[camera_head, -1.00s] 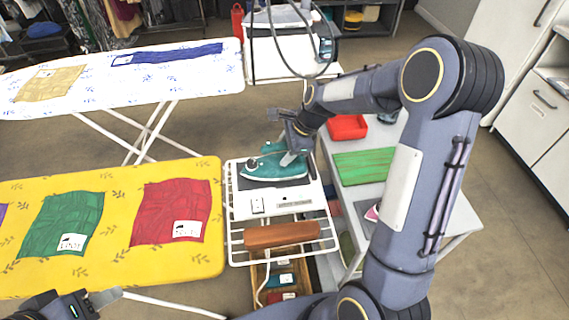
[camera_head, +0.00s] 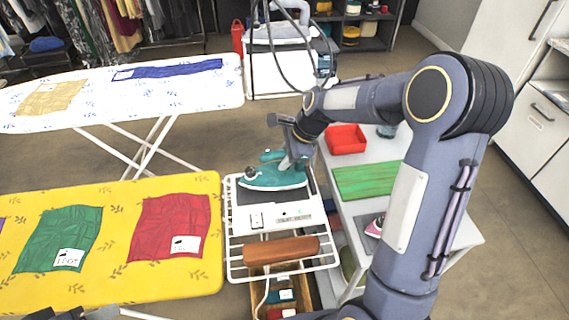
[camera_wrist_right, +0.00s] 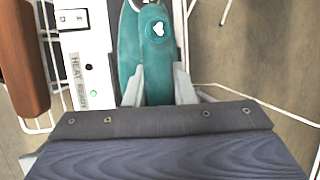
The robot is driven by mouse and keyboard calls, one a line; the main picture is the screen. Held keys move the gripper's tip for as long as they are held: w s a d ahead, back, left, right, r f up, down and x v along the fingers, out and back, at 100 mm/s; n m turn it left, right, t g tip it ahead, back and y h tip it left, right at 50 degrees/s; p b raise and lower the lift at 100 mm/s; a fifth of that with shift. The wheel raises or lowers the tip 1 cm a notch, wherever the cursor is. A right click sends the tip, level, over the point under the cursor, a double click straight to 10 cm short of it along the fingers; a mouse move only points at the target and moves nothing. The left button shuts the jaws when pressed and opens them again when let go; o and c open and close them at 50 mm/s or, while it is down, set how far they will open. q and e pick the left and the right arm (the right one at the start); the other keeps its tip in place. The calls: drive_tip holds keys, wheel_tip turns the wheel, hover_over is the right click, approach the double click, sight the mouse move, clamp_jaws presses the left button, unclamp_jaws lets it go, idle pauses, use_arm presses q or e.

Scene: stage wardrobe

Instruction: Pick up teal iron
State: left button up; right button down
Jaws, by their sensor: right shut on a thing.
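The teal iron (camera_head: 272,178) is over the dark pad of the white wire rack (camera_head: 234,250), with its pointed end to the left in the head view. My right gripper (camera_head: 290,163) is shut on the iron's handle from above. In the right wrist view the teal iron (camera_wrist_right: 158,55) shows between the two fingers (camera_wrist_right: 155,88). The iron looks slightly above the pad, but the gap is hard to judge. My left gripper (camera_head: 85,314) is only a sliver at the bottom edge, and its fingers are unclear.
A brown wooden block (camera_head: 281,250) lies at the rack's front. A yellow ironing board (camera_head: 110,285) stands left. A cable hangs behind the rack.

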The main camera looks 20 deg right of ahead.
drive_tip(key=s+a+r, duration=0.3)
drive_tip(key=s+r, duration=0.7)
drive_tip(key=s, duration=0.3)
drive_tip(key=shift+s+a+r, duration=0.2)
drive_tip(key=shift+s+r, duration=0.05)
drive_tip(key=shift+s, duration=0.05)
drive_tip(key=shift+a, duration=0.1)
